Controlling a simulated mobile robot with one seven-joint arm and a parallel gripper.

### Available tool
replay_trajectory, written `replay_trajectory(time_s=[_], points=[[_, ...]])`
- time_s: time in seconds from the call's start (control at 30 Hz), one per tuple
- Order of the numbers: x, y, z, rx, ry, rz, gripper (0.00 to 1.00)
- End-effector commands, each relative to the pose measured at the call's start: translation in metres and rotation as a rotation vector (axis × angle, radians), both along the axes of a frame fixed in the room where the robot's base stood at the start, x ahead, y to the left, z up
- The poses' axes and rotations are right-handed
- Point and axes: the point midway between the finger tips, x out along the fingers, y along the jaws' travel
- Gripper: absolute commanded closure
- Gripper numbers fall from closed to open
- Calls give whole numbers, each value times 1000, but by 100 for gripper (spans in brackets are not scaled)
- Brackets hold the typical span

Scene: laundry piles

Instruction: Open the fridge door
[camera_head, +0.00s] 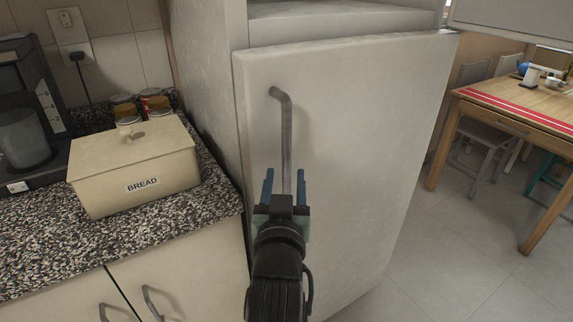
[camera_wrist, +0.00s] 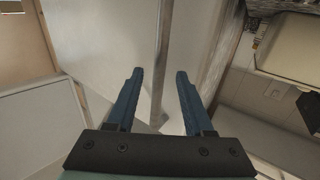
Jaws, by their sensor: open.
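The lower fridge door (camera_head: 370,130) is pale and looks shut against the fridge body (camera_head: 208,75). Its long grey vertical bar handle (camera_head: 287,130) is near the door's left edge, bent at the top. My gripper (camera_head: 285,184) is in front of the door at the handle, its two blue fingers spread. In the wrist view the handle (camera_wrist: 163,40) runs between the fingers of my gripper (camera_wrist: 159,73), with a gap on both sides. The lower part of the handle is hidden behind my gripper in the head view.
A pale panel (camera_head: 515,18) juts out at the upper right, above the door. The counter (camera_head: 50,240) with a bread box (camera_head: 135,165) stands close on the left. Clear tiled floor (camera_head: 440,245) lies right of the fridge, before a wooden table (camera_head: 520,118).

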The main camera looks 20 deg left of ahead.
Motion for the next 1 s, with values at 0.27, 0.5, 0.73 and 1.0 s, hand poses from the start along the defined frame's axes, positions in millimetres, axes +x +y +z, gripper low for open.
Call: replay_trajectory(time_s=[0.27,0.5,0.73,1.0], points=[[36,12,0,0,-1,-1,48],[45,14,1,1,-2,-1,48],[45,14,0,0,-1,-1,52],[45,14,0,0,-1,-1,100]])
